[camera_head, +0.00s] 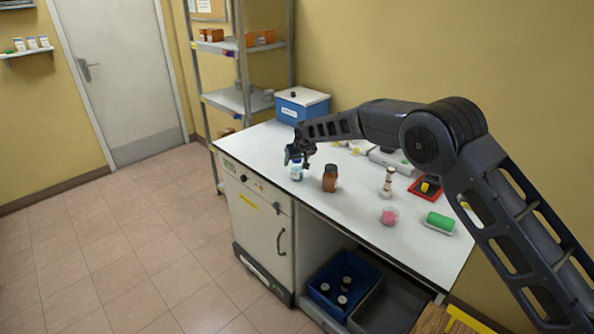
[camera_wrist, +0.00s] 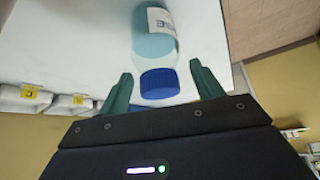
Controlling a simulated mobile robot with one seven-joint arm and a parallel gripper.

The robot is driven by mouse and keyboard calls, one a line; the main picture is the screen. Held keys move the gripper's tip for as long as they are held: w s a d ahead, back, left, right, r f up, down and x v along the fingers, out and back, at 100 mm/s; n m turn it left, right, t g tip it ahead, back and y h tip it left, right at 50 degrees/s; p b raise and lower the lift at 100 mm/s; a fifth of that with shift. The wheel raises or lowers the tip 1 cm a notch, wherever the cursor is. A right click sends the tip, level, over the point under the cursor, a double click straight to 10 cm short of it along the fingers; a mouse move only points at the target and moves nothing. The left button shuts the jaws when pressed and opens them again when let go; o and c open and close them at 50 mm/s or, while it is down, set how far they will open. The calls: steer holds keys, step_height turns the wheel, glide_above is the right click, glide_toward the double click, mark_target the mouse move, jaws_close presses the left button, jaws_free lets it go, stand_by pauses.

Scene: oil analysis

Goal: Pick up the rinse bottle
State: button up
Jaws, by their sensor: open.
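The rinse bottle (camera_head: 296,171) is a small clear bottle with a blue cap and a white label, standing upright on the white bench near its left end. In the wrist view the bottle (camera_wrist: 155,45) has its blue cap toward my gripper and bluish liquid inside. My gripper (camera_head: 297,157) is right above and around the top of the bottle. In the wrist view the two green fingers of my gripper (camera_wrist: 160,84) are apart, one on each side of the cap, with visible gaps. The fingers do not appear to touch the bottle.
A brown bottle (camera_head: 330,178) stands just right of the rinse bottle. A blue box with a white lid (camera_head: 302,104) sits behind. A pale flask-like item (camera_head: 387,182), a pink beaker (camera_head: 389,216) and a green roll (camera_head: 440,221) stand further right on the bench (camera_head: 352,218).

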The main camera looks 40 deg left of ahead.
steer(key=shift+w+a+f, duration=0.1)
steer(key=shift+a+f, duration=0.1)
steer(key=shift+f, duration=0.1)
steer(key=shift+c, duration=0.5)
steer(key=c, duration=1.2)
steer(key=shift+o, duration=0.2)
steer(key=shift+r, duration=0.1)
